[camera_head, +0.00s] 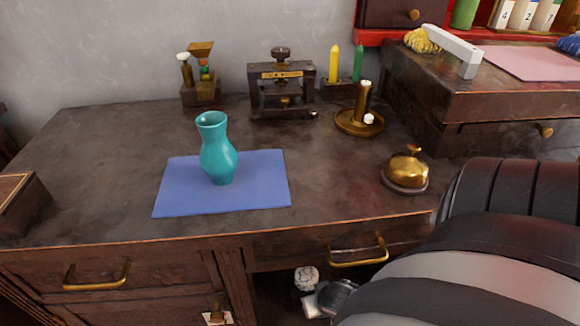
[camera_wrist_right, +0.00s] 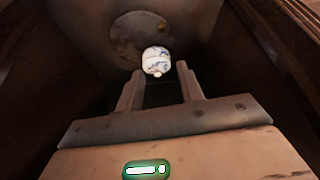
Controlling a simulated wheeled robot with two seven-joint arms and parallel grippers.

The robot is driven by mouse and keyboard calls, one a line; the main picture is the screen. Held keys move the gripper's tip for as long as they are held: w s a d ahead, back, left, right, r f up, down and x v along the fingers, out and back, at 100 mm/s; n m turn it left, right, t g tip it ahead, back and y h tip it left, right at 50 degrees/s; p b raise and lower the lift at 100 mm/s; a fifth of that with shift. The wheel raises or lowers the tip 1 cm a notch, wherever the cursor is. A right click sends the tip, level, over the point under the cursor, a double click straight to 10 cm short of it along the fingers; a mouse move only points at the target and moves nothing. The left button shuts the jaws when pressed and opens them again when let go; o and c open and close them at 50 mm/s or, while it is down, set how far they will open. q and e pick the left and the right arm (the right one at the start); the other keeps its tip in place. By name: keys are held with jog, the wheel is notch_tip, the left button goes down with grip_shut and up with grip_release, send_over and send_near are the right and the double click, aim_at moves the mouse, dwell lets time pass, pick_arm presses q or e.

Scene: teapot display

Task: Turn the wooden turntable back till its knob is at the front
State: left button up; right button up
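In the right wrist view a round brown disc (camera_wrist_right: 128,36), which looks like the wooden turntable, lies inside a dark compartment. A small lump (camera_wrist_right: 161,25) shows at its right edge; I cannot tell if it is the knob. A white and blue rounded pot (camera_wrist_right: 157,62) shows in front of the disc, just beyond my right fingertips. My right gripper (camera_wrist_right: 160,72) has its fingers apart with nothing visibly clamped. In the head view a white patterned piece (camera_head: 307,277) shows in the opening below the desk, beside my right arm. The turntable is hidden there. My left gripper is out of view.
Dark walls (camera_wrist_right: 265,45) enclose the right gripper. Above the opening is a drawer with a brass handle (camera_head: 358,254). On the desktop stand a teal vase (camera_head: 218,155) on a blue mat (camera_head: 265,185) and a brass bell (camera_head: 407,170). The left desktop is mostly clear.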

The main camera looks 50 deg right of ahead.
jog(key=b+x, duration=0.3)
jog(key=x, duration=0.3)
jog(key=a+b+x, duration=0.1)
jog(key=b+x, duration=0.3)
jog(key=x, duration=0.1)
jog(key=b+x, duration=0.4)
jog(key=x, duration=0.2)
jog(key=shift+s+a+f, duration=0.1)
jog(key=shift+s+f, duration=0.05)
jog(key=shift+f, duration=0.4)
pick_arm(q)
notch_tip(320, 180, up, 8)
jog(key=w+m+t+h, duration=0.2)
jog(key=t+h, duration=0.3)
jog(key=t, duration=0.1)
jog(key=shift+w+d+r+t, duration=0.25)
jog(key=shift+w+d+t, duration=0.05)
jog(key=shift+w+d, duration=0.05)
pick_arm(e)
jog(key=shift+f, duration=0.2)
grip_shut()
